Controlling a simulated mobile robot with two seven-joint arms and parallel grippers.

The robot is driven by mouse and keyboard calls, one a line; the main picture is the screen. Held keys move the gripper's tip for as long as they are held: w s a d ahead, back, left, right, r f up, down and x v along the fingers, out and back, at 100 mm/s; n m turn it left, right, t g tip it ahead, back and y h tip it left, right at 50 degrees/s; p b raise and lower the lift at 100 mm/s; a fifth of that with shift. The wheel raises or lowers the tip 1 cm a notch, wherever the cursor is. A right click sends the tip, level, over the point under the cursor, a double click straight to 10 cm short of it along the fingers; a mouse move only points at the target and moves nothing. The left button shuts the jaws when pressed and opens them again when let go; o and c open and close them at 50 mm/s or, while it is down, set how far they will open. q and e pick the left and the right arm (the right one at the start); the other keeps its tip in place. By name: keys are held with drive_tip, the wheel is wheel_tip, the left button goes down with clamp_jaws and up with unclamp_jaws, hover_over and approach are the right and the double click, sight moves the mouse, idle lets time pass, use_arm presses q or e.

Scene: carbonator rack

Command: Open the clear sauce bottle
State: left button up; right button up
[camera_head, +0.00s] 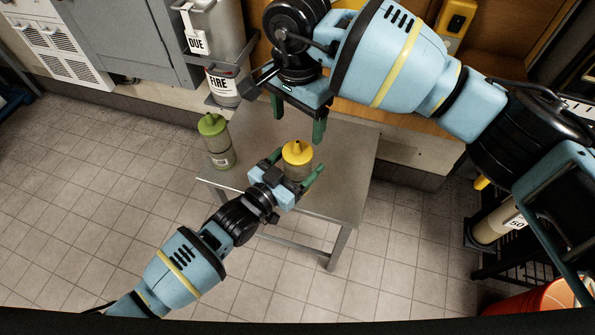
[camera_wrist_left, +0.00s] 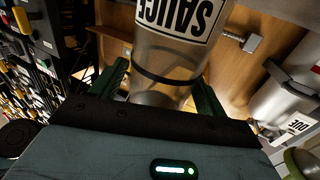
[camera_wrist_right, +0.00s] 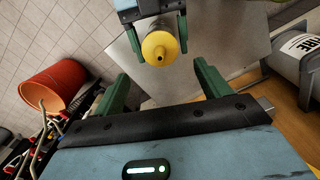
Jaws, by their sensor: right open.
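My right gripper (camera_head: 298,122) is open and empty above and beyond the cap, pointing down. In the right wrist view, the yellow cap (camera_wrist_right: 160,48) lies ahead of its fingertips, apart from them. Whether the bottle rests on the table is unclear.
A green-capped bottle (camera_head: 218,145) stands at the left side of the grey table (camera_head: 345,150). Containers labelled DUE (camera_head: 215,35) and FIRE (camera_head: 222,88) are at the back. An orange bucket (camera_head: 545,300) and a dark rack (camera_head: 480,275) are at right. The left floor is clear.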

use_arm(q)
drive_tip(key=c, duration=1.2)
drive_tip(key=shift+c, duration=0.5)
use_arm(e)
drive_tip(key=c, duration=0.3)
drive_tip(key=shift+s+a+f, duration=0.25)
drive_tip(key=shift+f, duration=0.05)
drive_tip(key=shift+c, duration=1.3)
drive_tip(key=s+a+f+m+y, duration=0.1)
drive_tip(key=m, duration=0.1)
drive_tip(key=s+a+f+m+g+y, duration=0.1)
drive_tip(key=a+m+y, duration=0.1)
drive_tip(key=shift+s+f, duration=0.3)
drive_tip(key=c, duration=0.3)
drive_tip(key=s+a+f+m+g+y, duration=0.1)
drive_tip(key=s+a+f+m+y, duration=0.2)
drive_tip(key=m, duration=0.4)
drive_tip(key=n+t+y, duration=0.8)
drive_tip(key=n+t, duration=0.6)
drive_tip(key=n, duration=1.5)
approach(300, 145)
drive_tip(key=x, duration=1)
drive_tip(key=shift+w+a, duration=0.25)
